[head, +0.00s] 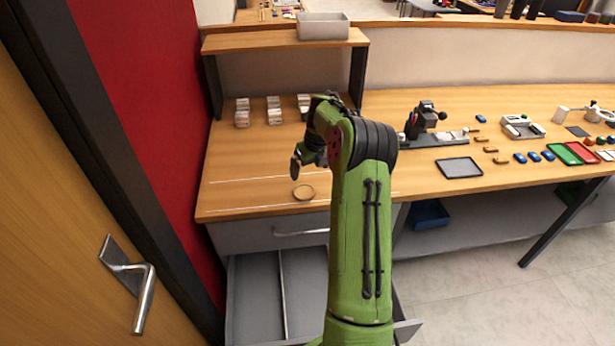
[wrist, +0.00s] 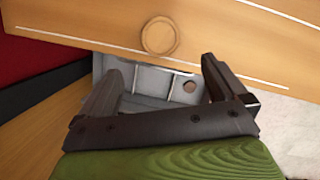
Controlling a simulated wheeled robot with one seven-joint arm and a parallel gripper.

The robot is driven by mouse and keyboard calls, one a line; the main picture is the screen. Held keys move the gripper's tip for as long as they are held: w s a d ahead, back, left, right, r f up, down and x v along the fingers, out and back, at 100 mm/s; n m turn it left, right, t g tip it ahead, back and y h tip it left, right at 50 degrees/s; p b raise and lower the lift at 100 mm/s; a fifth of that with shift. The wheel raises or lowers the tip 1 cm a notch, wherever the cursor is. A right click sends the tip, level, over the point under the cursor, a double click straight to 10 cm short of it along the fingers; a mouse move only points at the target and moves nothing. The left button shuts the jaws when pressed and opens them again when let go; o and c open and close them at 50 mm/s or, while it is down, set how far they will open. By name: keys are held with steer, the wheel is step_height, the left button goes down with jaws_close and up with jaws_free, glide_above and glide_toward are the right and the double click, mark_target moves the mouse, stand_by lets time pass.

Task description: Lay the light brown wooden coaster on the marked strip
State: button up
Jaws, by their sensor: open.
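The light brown wooden coaster (head: 303,192) is a small round disc with a raised-looking rim. It lies flat on the wooden table, between two thin white lines that bound the marked strip (head: 245,195). The wrist view shows the coaster (wrist: 160,36) whole, with a white line on either side of it. My gripper (head: 308,162) hangs over the table, behind the coaster in the head view, and is partly hidden by my arm. In the wrist view my gripper (wrist: 160,75) is open and empty, its dark fingers apart from the coaster.
An open grey drawer (head: 253,295) juts out below the table's front edge. A small round brownish spot (wrist: 189,87) shows in it. White stacks (head: 274,112) stand behind the strip under a shelf (head: 275,40). A dark tray (head: 459,167) and tools lie to the right.

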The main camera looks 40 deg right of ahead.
steer(key=s+a+r+n+h, duration=0.1)
steer(key=s+a+r+n, duration=0.3)
steer(key=a+r+n, duration=0.6)
steer(key=s+a+r+n, duration=0.3)
steer(key=a+r+n, duration=0.4)
steer(key=a+n, duration=0.3)
steer(key=s+a+n+t, duration=0.1)
steer(key=s+a+n, duration=0.5)
steer(key=s+n, duration=0.3)
steer(key=s+a+f+n+t+y, duration=0.1)
steer(key=s+a+n, duration=0.6)
steer(key=s+n, duration=0.2)
steer(key=s, duration=0.2)
steer(key=shift+s+y, duration=0.3)
